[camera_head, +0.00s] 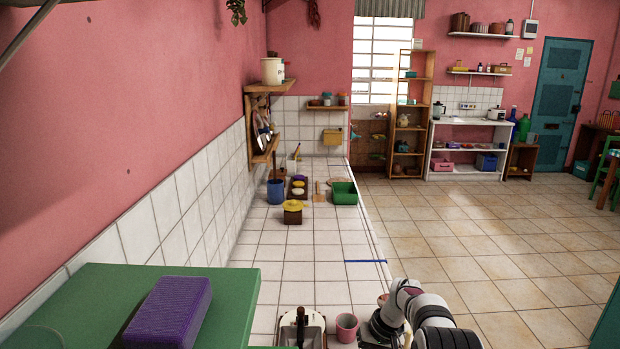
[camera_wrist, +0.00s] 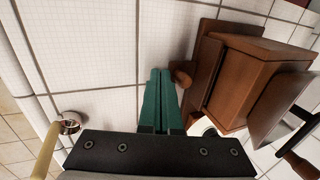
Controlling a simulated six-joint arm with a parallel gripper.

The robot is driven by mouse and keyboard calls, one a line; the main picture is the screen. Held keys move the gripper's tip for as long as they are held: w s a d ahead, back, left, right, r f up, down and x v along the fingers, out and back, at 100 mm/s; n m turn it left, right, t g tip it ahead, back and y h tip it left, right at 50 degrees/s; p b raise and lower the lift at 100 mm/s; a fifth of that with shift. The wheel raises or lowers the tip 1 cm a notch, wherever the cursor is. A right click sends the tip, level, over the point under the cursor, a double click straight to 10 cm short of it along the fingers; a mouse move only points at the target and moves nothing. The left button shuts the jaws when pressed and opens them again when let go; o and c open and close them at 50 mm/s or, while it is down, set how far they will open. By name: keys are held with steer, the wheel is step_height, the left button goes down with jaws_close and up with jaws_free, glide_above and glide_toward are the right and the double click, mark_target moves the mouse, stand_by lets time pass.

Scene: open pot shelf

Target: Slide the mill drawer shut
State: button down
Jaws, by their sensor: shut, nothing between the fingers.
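The mill (camera_wrist: 262,72) is a brown wooden box on the white tiled counter in the wrist view, with a grey metal top and a crank with a dark knob at the right. Its drawer (camera_wrist: 204,75) has a wooden front standing out from the box, with a round knob (camera_wrist: 181,72) facing my gripper. My gripper (camera_wrist: 160,73) has green fingers, shut together and empty, with the tips right beside the knob; I cannot tell whether they touch. In the head view the mill (camera_head: 301,326) appears cut off at the bottom edge, and my gripper cannot be made out.
A pink cup (camera_head: 346,328) stands right of the mill. A purple block (camera_head: 169,312) lies on a green surface (camera_head: 232,300) at the left. A metal item with a pale yellow handle (camera_wrist: 45,150) is left of my fingers.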

steer(key=shift+a, duration=0.15)
stand_by(0.4)
steer(key=shift+d, duration=0.75)
steer(key=shift+r, duration=2.55)
